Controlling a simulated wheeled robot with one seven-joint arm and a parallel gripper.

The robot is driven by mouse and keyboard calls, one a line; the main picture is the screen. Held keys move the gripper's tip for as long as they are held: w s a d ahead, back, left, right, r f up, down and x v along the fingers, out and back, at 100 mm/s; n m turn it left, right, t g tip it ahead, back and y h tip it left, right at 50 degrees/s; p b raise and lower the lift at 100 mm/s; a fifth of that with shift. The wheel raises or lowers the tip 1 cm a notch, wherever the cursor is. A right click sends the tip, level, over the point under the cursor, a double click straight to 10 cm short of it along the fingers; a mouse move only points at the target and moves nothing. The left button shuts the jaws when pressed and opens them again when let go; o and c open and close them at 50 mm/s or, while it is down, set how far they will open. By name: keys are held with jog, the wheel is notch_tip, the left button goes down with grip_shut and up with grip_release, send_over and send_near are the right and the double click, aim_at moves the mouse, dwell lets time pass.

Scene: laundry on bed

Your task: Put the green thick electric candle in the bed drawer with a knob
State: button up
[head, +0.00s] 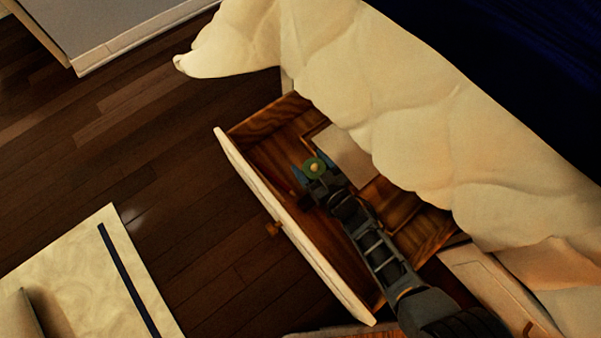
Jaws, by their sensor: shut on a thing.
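The bed drawer (248,176) is pulled open from under the bed. Its pale front carries a brown wooden knob (273,229), and its inside is brown wood. My gripper is shut on the candle and is over or inside the open drawer. I cannot tell whether the candle touches the drawer floor. The fingers and the candle's lower part are mostly hidden.
A pale flat item (343,152) lies in the drawer near the bed side. A cream quilt (420,115) hangs over the drawer's inner edge. Another pale drawer front (497,290) is at lower right.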

jog(key=w+a+f+b, duration=0.2)
jog(key=a+f+b, duration=0.1)
jog(key=f+b, duration=0.2)
jog(key=shift+f, duration=0.5)
jog(key=shift+f, duration=0.2)
jog(key=o, duration=1.1)
jog(key=shift+r, duration=0.15)
jog(key=shift+p+v, duration=2.6)
jog(key=shift+v, duration=3.4)
